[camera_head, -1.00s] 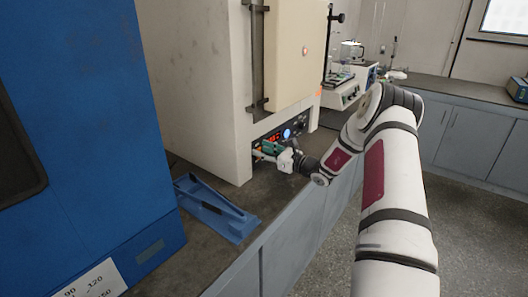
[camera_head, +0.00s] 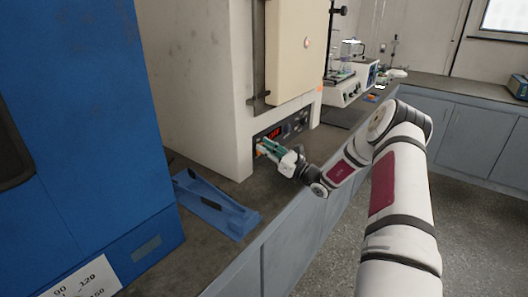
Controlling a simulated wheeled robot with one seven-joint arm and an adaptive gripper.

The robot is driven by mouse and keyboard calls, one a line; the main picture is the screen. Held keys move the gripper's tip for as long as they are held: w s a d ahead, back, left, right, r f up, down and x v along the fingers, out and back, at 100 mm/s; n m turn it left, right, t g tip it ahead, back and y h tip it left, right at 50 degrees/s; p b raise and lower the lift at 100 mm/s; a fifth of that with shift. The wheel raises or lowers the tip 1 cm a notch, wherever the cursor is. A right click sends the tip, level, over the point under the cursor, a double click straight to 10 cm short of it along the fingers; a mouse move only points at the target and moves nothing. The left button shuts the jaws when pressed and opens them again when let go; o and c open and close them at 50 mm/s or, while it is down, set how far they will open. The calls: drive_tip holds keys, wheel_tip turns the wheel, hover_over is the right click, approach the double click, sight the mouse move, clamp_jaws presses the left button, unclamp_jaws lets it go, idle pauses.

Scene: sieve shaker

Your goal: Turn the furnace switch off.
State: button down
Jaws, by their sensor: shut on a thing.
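The furnace (camera_head: 198,90) is a tall cream-white cabinet on the bench, with a dark control panel (camera_head: 300,123) low on its front. A red display (camera_head: 275,133) glows on the panel. The round lamp (camera_head: 307,42) on the furnace door looks pale. My gripper (camera_head: 266,149), with green fingers, is at the lower left of the panel and is shut on the furnace switch. The switch is mostly hidden by the fingers, and its position is too small to tell.
A blue holder (camera_head: 213,207) lies on the bench in front of the furnace. A large blue cabinet (camera_head: 90,130) fills the left. Lab equipment (camera_head: 350,85) stands farther back on the bench. The floor at right is clear.

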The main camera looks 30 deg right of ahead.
drive_tip(key=shift+f+t, duration=0.1)
drive_tip(key=shift+t, duration=0.2)
drive_tip(key=c, duration=1.4)
unclamp_jaws()
drive_tip(key=r+v, duration=0.1)
drive_tip(key=v, duration=0.3)
drive_tip(key=r+v, duration=0.1)
drive_tip(key=v, duration=0.4)
drive_tip(key=s+r+v, duration=0.1)
drive_tip(key=v, duration=0.4)
drive_tip(key=shift+s+d+r, duration=0.1)
drive_tip(key=shift+s+d, duration=0.1)
drive_tip(key=shift+d, duration=0.05)
